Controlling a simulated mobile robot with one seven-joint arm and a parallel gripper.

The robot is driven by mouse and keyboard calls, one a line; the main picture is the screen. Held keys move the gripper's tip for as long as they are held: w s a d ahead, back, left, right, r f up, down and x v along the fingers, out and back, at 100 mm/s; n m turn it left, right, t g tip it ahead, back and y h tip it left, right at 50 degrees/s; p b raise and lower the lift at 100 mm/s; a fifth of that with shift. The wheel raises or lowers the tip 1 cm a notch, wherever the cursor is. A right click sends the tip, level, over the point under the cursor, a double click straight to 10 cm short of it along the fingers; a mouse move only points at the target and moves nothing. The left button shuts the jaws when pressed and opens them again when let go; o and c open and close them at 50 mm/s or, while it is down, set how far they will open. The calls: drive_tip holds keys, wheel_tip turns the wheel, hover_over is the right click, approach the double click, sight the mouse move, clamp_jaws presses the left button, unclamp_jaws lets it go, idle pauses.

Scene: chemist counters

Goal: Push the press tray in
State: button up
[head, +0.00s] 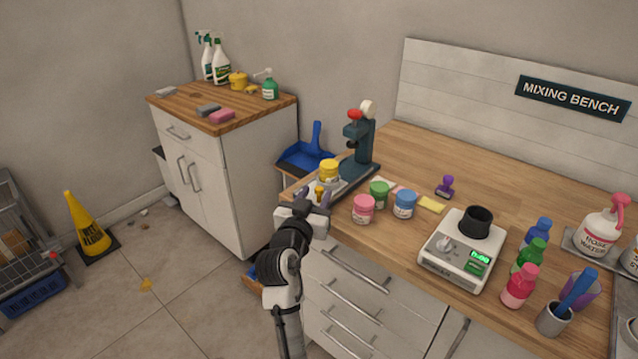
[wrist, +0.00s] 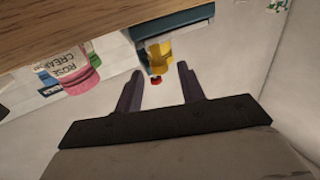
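The dark teal press (head: 362,145) stands at the counter's left end, with a red knob on top. A yellow-lidded jar (head: 329,171) sits at its front, where the tray is; the tray itself is mostly covered. A small yellow knob (head: 319,190) shows at the tray's front. My gripper (head: 313,197) is at this knob, near the counter's front left corner. In the wrist view my gripper (wrist: 160,84) has its fingers apart with nothing held. A yellow part (wrist: 160,53) shows beyond and between the fingertips; I cannot tell whether they touch it.
Pink (head: 364,209), green (head: 379,193) and blue (head: 405,204) jars stand close right of the press. A scale (head: 460,255) and several bottles stand farther right. A white cabinet (head: 222,170) stands across a gap at left.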

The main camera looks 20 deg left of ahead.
sight(317, 192)
drive_tip(key=shift+w+a+p, duration=0.1)
drive_tip(key=shift+w+p, duration=0.25)
drive_tip(key=shift+w, duration=1.3)
clamp_jaws()
